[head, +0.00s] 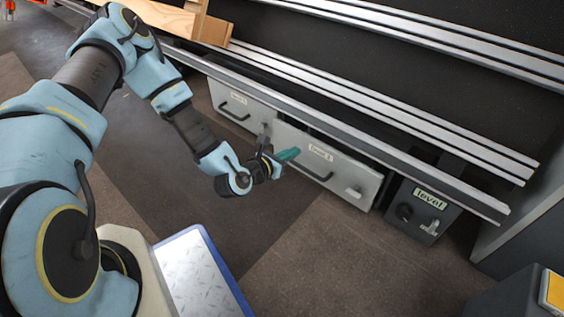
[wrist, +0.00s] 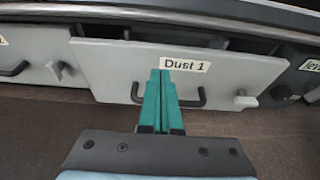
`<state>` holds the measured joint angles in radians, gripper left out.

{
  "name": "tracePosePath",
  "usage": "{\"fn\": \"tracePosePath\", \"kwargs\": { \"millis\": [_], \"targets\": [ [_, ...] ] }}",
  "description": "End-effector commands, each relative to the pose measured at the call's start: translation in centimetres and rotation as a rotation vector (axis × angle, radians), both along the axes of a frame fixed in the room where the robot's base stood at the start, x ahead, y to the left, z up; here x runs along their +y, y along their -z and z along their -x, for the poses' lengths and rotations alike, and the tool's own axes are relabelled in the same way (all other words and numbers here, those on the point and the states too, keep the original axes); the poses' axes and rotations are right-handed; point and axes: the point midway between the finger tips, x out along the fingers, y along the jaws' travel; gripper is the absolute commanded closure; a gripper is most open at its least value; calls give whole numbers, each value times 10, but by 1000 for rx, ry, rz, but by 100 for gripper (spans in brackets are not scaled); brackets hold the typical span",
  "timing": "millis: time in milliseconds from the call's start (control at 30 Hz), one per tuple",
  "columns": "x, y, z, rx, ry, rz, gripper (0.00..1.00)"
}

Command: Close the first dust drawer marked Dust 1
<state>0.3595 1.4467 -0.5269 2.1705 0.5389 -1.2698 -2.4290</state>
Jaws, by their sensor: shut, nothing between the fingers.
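The grey drawer front marked Dust 1 (wrist: 120,75) fills the middle of the wrist view, and it also shows in the head view (head: 345,178). Its top edge stands out from the rail, with a dark gap behind it, so the drawer is part open. It has a black bar handle (wrist: 198,101) and a grey latch knob (wrist: 246,101) on the right. My gripper (wrist: 160,72) is shut and empty, its teal fingers pointing at the front just below the label. The fingers hide the handle's middle. I cannot tell whether they touch the panel.
A second grey drawer (head: 226,98) with a black handle is to the left. A dark box labelled level (head: 422,212) with a knob and lever is to the right. Metal rails (head: 400,150) run above. The floor in front is clear.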

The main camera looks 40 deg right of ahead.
Motion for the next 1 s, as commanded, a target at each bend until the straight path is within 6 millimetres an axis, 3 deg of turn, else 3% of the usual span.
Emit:
{"fn": "tracePosePath", "kwargs": {
  "millis": [100,300,800,1000],
  "targets": [
    [-22,7,-6,-5,1,2,100],
    [-44,6,-12,-3,1,0,100],
    [-51,4,-14,1,-2,-1,100],
    [-72,3,-20,4,-6,1,100]
  ]
}}
